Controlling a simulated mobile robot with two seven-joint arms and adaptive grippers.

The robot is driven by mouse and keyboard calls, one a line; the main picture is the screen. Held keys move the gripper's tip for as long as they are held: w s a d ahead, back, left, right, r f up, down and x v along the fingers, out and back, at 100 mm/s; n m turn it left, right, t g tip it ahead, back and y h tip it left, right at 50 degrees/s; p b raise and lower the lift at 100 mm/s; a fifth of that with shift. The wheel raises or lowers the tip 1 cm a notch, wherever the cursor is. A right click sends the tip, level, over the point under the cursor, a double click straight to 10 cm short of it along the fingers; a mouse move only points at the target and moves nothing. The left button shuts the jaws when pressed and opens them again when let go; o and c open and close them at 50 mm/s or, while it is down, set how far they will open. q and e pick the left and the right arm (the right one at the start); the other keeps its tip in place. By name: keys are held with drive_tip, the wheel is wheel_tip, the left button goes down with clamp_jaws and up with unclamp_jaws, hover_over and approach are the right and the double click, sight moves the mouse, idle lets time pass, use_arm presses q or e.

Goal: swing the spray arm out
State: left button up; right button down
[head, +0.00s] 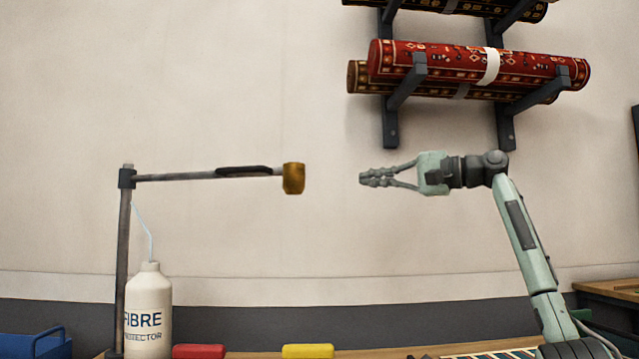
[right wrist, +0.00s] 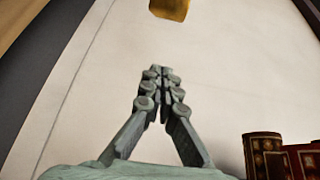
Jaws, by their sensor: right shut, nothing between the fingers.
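The spray arm (head: 205,176) is a thin grey bar reaching right from the top of an upright post (head: 122,260) in the head view. It has a dark grip (head: 243,170) along it and a brass-coloured head (head: 293,178) at its free end. The brass head also shows at the top of the right wrist view (right wrist: 170,8). My right gripper (head: 364,179) is shut and empty, to the right of the brass head with a clear gap between them. Its closed fingers also show in the right wrist view (right wrist: 160,72). My left gripper is not in view.
A white bottle lettered FIBRE PROTECTOR (head: 149,305) stands beside the post. A red block (head: 199,351) and a yellow block (head: 307,351) lie low in front. Rolled rugs (head: 470,63) rest on wall brackets at upper right. A blue crate (head: 35,345) is at lower left.

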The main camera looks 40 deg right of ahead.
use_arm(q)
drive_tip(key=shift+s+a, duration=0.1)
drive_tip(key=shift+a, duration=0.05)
use_arm(e)
drive_tip(key=shift+s+a+r, duration=0.1)
drive_tip(key=shift+s, duration=0.05)
